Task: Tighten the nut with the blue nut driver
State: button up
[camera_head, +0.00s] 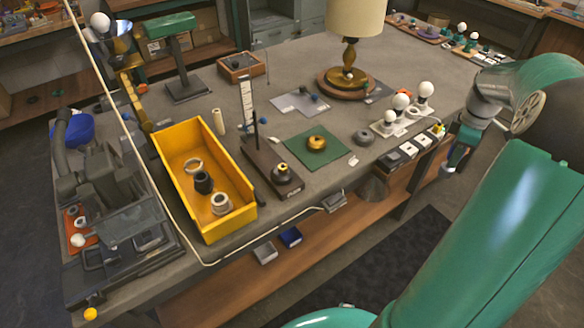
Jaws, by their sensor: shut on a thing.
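My gripper (456,158) hangs at the right, beyond the table's front edge, small and partly in shadow. A dark stand (262,168) with an upright post stands near the middle of the table front. A round black part with a yellow top (283,172) sits on its near end. A brass round part (316,143) lies on a green mat (300,153). I cannot make out the nut. My gripper is well to the right of these parts.
A yellow bin (238,222) with several round parts stands left of the stand. Bulbs on a white holder (384,128) and switch blocks (407,150) lie near the right front edge. A lamp (347,83) stands behind. A cable (290,219) runs along the front.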

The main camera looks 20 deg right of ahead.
jog(key=w+d+n, duration=0.1)
jog(key=w+n, duration=0.1)
jog(key=w, duration=0.8)
jog(key=w+d+n, duration=0.2)
jog(key=w+n, duration=0.1)
jog(key=w, duration=0.8)
jog(key=shift+w+d+n, duration=0.25)
jog(key=shift+d+n, duration=0.05)
dwell(2.5)
jog(key=shift+s, duration=0.1)
